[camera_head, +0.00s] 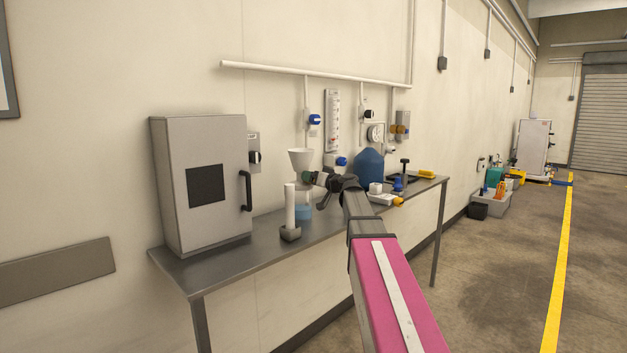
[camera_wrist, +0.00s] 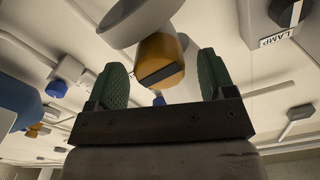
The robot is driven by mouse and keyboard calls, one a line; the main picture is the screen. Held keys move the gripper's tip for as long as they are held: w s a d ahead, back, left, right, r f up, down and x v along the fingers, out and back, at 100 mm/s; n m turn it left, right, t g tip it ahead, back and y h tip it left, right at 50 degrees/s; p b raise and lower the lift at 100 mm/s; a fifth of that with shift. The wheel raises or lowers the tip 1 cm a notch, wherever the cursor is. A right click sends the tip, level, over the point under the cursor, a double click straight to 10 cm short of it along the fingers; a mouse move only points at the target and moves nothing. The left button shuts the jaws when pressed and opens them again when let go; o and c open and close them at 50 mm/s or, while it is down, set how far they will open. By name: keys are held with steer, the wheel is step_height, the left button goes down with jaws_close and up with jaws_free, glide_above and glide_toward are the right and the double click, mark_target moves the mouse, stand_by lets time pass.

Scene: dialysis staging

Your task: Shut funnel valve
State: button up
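A pale funnel (camera_head: 301,158) stands above the bench near the wall. In the wrist view the grey funnel body (camera_wrist: 140,18) is at the top, with an orange valve knob (camera_wrist: 159,60) bearing a dark bar just below it. My gripper (camera_head: 315,180) is close to the funnel's lower part. In the wrist view its two green finger pads (camera_wrist: 161,80) are spread apart, one on each side of the orange knob, with visible gaps. In the head view my gripper and the funnel's lower part overlap, and the knob cannot be made out.
A grey cabinet (camera_head: 205,180) stands on the left of the metal bench (camera_head: 225,262). A white cylinder on a base (camera_head: 290,215) stands in front of the funnel. A blue jug (camera_head: 369,168) is to the right. A knob labelled LAMP (camera_wrist: 287,14) is at the right in the wrist view.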

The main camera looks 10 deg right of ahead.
steer(key=shift+s, duration=0.1)
steer(key=v, duration=1)
steer(key=shift+s+d, duration=0.25)
steer(key=w+a+n, duration=0.1)
steer(key=w+a, duration=0.1)
steer(key=w, duration=0.1)
steer(key=w+a+n, duration=0.1)
steer(key=w+a, duration=0.1)
steer(key=w, duration=0.1)
steer(key=w+a+n, duration=0.1)
steer(key=w+a, duration=0.1)
steer(key=w, duration=0.1)
steer(key=shift+w+a+f+n, duration=0.1)
steer(key=shift+a+f+n, duration=0.05)
steer(key=shift+a+n, duration=0.2)
steer(key=c, duration=0.9)
